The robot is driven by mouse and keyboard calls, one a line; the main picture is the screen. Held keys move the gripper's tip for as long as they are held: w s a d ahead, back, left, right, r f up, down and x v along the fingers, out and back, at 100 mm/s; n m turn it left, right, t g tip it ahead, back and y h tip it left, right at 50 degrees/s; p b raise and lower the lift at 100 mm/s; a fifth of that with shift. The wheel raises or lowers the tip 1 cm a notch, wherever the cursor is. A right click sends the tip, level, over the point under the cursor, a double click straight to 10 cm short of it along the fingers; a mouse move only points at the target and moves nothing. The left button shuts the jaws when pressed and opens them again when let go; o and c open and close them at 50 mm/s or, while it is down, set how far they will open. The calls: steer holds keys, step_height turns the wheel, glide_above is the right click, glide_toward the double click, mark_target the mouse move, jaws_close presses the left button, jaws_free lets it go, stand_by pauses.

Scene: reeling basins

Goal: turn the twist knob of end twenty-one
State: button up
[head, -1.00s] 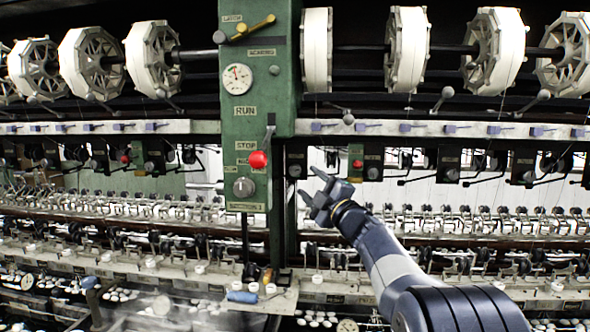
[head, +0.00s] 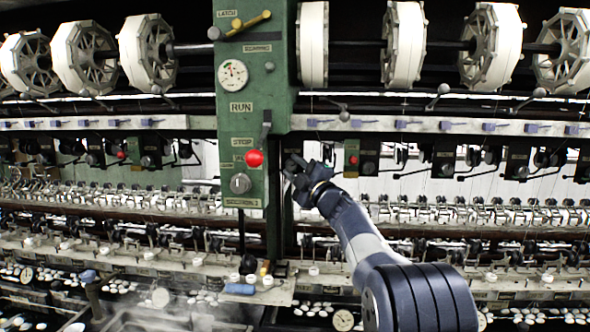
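A row of small black boxes with round grey twist knobs runs under the white rail; their number labels are too small to read, so I cannot tell which is end twenty-one. One box with a knob (head: 369,167) shows just right of my gripper. My gripper (head: 294,167) is at the box just right of the green panel, and its fingers cover that box and its knob. The fingers point away from the camera. They look dark against the dark box, so their opening and any contact are unclear.
White reels (head: 404,45) hang above. Below are thread guides and steaming basins (head: 150,318).

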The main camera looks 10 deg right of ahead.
steer(key=c, duration=0.5)
steer(key=shift+c, duration=0.2)
steer(key=shift+f+b, duration=0.2)
steer(key=shift+b, duration=0.25)
steer(key=m+t+b, duration=0.1)
steer(key=b, duration=0.1)
steer(key=m+t+b, duration=0.1)
steer(key=b, duration=0.1)
steer(key=shift+a+f+m+h+b, duration=0.1)
steer(key=shift+f+m+h+b, duration=0.2)
steer(key=shift+f+h+b, duration=0.1)
steer(key=m+t+h+b, duration=0.1)
steer(key=m+h+b, duration=0.1)
steer(key=m+b, duration=0.1)
steer(key=m+t+h+b, duration=0.2)
steer(key=m+b, duration=0.1)
steer(key=b, duration=0.2)
steer(key=shift+w+a+m+t+b, duration=0.2)
steer(key=shift+m+t+b, duration=0.1)
steer(key=shift+m+b, duration=0.1)
steer(key=shift+m+h+b, duration=0.45)
steer(key=shift+m+h, duration=0.15)
steer(key=shift+h, duration=0.1)
steer(key=shift+r+m+t+h+b, duration=0.3)
steer(key=shift+m+h, duration=0.1)
steer(key=shift+m, duration=0.1)
